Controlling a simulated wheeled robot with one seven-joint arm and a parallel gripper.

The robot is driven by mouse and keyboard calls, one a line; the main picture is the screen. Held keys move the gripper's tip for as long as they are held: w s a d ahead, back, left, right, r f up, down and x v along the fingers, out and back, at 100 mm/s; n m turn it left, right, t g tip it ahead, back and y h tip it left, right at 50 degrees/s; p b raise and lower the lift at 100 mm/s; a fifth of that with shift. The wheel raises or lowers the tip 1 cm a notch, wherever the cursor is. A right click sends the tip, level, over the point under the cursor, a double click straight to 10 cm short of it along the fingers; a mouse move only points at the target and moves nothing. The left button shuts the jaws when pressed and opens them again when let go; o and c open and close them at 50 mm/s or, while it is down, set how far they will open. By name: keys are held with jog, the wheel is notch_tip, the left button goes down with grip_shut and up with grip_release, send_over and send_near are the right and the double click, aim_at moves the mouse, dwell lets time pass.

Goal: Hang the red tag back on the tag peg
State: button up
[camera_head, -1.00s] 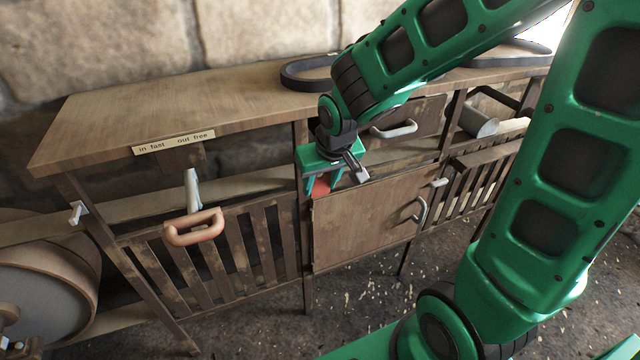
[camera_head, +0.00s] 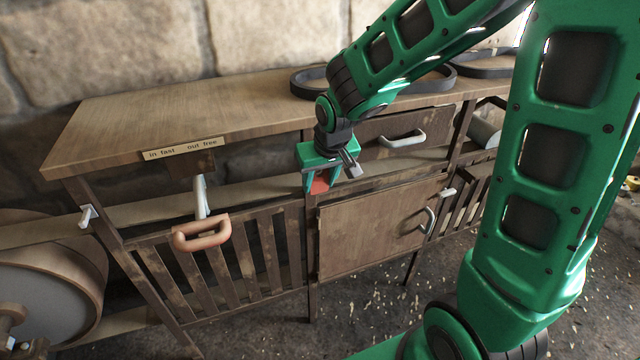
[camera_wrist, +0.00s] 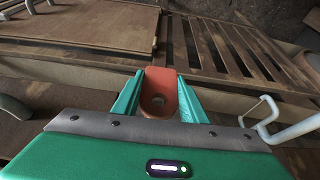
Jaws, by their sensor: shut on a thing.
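My gripper (camera_head: 322,180) is shut on the red tag (camera_head: 320,184), which hangs between its fingers in front of the bench post left of the cabinet door. In the wrist view the tag (camera_wrist: 160,84) is an orange-red piece with a round hole, held between the green fingers (camera_wrist: 160,100). A pale peg (camera_head: 88,216) sticks out of the bench's left post, well to the left of my gripper; it looks like the tag peg, but I cannot be sure. A smaller pale stub (camera_head: 448,192) sits at the door's right.
A pale lever with an orange handle (camera_head: 202,234) juts out between my gripper and the left peg, under a label plate (camera_head: 183,149). A slatted panel (camera_head: 232,258) and a door (camera_head: 375,232) form the front. Black belts (camera_head: 325,80) lie on top.

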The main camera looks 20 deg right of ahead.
jog(key=shift+w+f, duration=0.15)
jog(key=shift+w, duration=1.85)
jog(key=o, duration=1.2)
